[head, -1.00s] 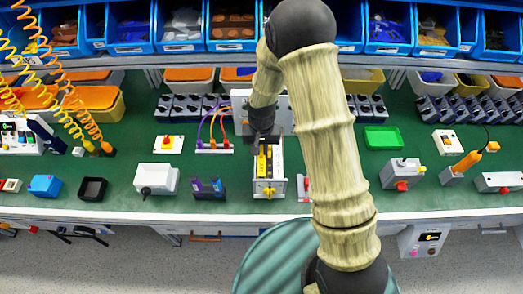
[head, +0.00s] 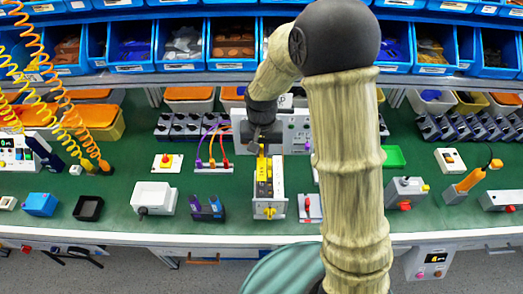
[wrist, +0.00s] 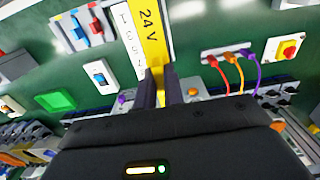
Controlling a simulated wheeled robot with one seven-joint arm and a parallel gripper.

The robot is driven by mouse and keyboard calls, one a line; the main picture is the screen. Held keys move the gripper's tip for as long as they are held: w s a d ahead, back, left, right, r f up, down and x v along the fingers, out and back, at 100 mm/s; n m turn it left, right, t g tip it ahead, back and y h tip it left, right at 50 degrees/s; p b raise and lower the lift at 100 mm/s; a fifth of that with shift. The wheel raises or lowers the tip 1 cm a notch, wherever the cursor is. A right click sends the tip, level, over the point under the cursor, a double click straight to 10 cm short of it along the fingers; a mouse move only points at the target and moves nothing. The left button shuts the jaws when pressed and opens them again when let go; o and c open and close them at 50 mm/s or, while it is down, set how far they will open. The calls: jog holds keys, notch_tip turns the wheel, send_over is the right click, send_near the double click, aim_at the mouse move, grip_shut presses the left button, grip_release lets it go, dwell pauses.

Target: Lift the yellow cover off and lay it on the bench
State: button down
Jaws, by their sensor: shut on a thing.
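The yellow cover (head: 263,176) is a narrow upright-looking strip on the front of a pale terminal unit (head: 278,185). In the wrist view the cover (wrist: 150,30) is marked "24 V" and lies beside a white numbered strip. My gripper (head: 263,148) is at the cover's far end. In the wrist view my two dark fingers (wrist: 159,86) are shut on the cover's narrow yellow end. I cannot tell whether the cover is clear of the unit.
A red-handled white switch (head: 310,207) stands close to the right of the unit. A purple-and-dark device (head: 207,208) stands to its left. A panel with orange and purple leads (head: 214,165) is behind left. Green bench (head: 120,190) shows bare between items.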

aim_at(262, 151)
jog(key=shift+r, duration=0.15)
jog(key=shift+r+p, duration=2.05)
jog(key=shift+r, duration=0.3)
jog(key=shift+r, duration=0.1)
